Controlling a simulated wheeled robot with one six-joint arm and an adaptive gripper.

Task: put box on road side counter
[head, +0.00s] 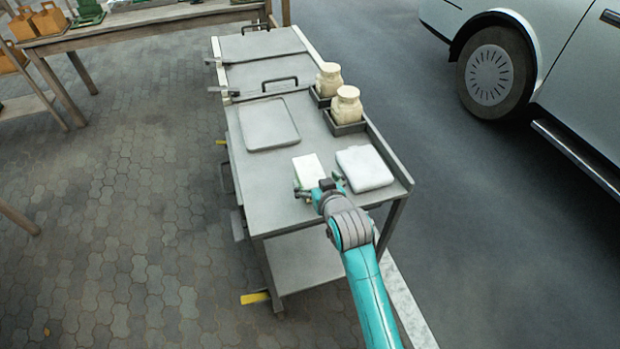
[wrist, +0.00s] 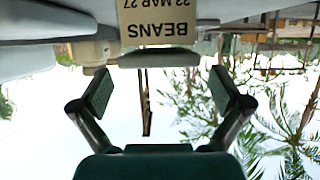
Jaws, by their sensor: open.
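A small white box (head: 307,169) stands on the grey metal counter (head: 262,172), near its front end. My gripper (head: 320,185) is open, with the box just beyond it in the head view. In the wrist view, which looks upside down, a cream face labelled BEANS (wrist: 158,24) shows at the top, between the spread fingers (wrist: 161,92) in picture width. It appears to be the box's front. The fingers are not closed on it, and I cannot tell how deep it sits between them.
Two cream jars (head: 347,106) (head: 329,80) stand in dark trays along the right edge. A flat grey panel (head: 268,124) lies left. A car (head: 545,60) stands on the road; a wooden table (head: 150,17) is back left.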

